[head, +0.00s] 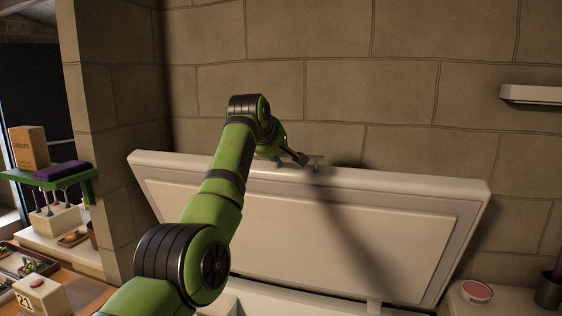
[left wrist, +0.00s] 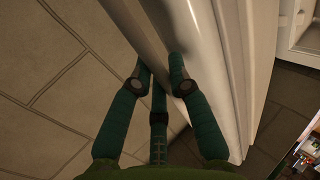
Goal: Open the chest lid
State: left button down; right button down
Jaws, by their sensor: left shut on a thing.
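The chest lid (head: 345,225) is a wide pale panel, raised and tilted back towards the stone wall, with its inner side facing me. A strip of the chest's pale body (head: 262,300) shows below it. My left gripper (head: 302,160) is at the lid's top edge, a little right of my forearm. In the left wrist view the lid (left wrist: 214,50) runs past the green fingers of the left gripper (left wrist: 160,88), which are shut on its edge. The exact contact is partly hidden. My left arm covers the left part of the lid. My right gripper is not in view.
The stone wall (head: 310,95) stands close behind the lid. A small shelf (head: 530,95) juts out at the right. A round tin (head: 477,291) and a dark cup (head: 547,290) stand at lower right. A cardboard box (head: 28,147) and purple cloth (head: 62,170) are at left.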

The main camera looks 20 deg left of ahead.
pick_arm(q)
jog(key=c, duration=1.2)
grip_release()
jog(key=shift+f, duration=0.35)
jog(key=shift+o, duration=0.2)
jog(key=shift+w, duration=0.1)
jog(key=shift+v, duration=0.8)
jog(key=v, duration=1)
jog(key=shift+r, duration=0.3)
